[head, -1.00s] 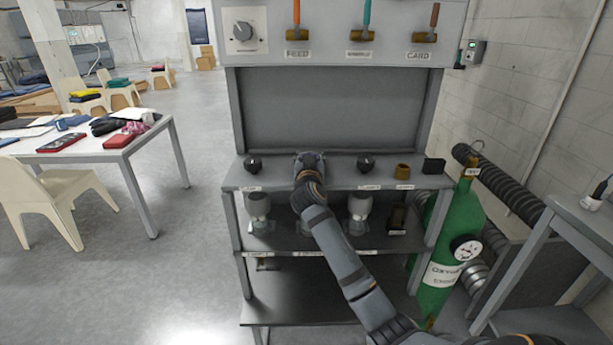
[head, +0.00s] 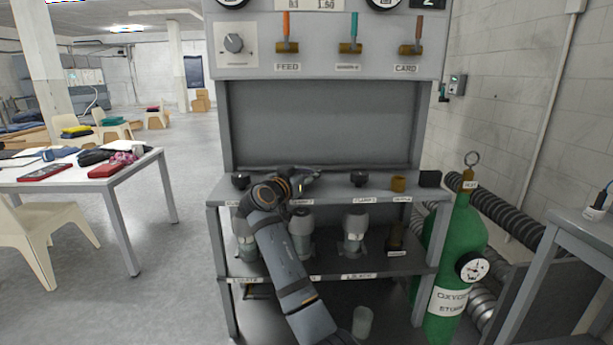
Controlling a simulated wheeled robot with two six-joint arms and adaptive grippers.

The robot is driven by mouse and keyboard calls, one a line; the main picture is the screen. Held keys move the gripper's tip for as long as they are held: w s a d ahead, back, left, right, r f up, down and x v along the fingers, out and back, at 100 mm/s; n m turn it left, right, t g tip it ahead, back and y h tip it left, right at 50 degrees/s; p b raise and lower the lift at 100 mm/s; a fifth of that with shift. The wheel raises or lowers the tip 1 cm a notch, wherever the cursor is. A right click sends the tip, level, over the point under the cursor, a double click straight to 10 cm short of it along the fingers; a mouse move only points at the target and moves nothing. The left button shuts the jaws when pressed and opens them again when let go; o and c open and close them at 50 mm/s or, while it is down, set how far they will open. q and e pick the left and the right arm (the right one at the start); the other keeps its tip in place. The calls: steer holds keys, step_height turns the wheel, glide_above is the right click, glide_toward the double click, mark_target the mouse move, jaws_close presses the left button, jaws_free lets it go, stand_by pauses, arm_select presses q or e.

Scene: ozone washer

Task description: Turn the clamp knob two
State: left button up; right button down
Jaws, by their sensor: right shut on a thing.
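The grey bench shelf (head: 330,187) carries a row of small dark knobs. One black knob (head: 240,180) is at the left and another (head: 359,178) is right of the middle, both untouched. My right gripper (head: 308,177) is at the middle position between them, above the middle label (head: 301,202). It is shut on the middle clamp knob, which the gripper and wrist mostly hide. The wrist is bent, with the gripper pointing right and away. My left gripper is not in view.
Grey-white canisters (head: 355,228) stand below the knobs. A brass piece (head: 398,184) and a dark block (head: 430,179) are at the shelf's right. Levers (head: 287,45) and a dial (head: 234,43) are above. A green oxygen cylinder (head: 462,240) stands at the right.

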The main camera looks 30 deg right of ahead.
steer(key=shift+f, duration=0.2)
steer(key=c, duration=0.9)
jaws_free()
steer(key=shift+r, duration=0.15)
steer(key=shift+c, duration=0.2)
steer(key=v, duration=1.2)
